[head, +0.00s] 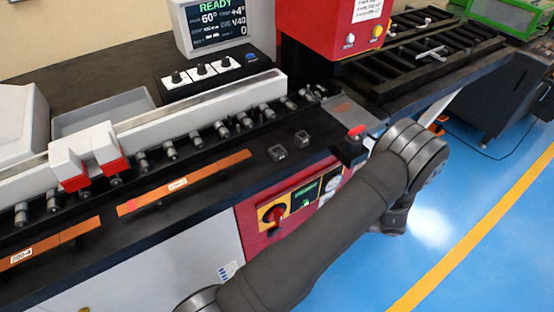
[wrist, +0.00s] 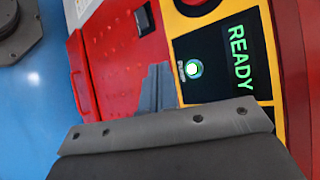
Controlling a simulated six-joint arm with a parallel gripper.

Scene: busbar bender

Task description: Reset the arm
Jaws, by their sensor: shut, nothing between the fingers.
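My arm reaches from the lower middle of the head view up to the right, in front of the bender's red front panel (head: 290,238). My gripper is hidden behind my own arm links there. In the wrist view my gripper (wrist: 172,128) shows as a dark grey body with a straight edge at the bottom. It is shut and empty. I cannot tell the gap to the panel.
A red emergency button (head: 356,132) stands on the machine's edge near my arm. A rail with several rollers and a white-and-red stop block (head: 88,158) runs left. A monitor (head: 215,22) reads READY, 60°, +4°. Blue floor (head: 460,200) with a yellow line lies open at right.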

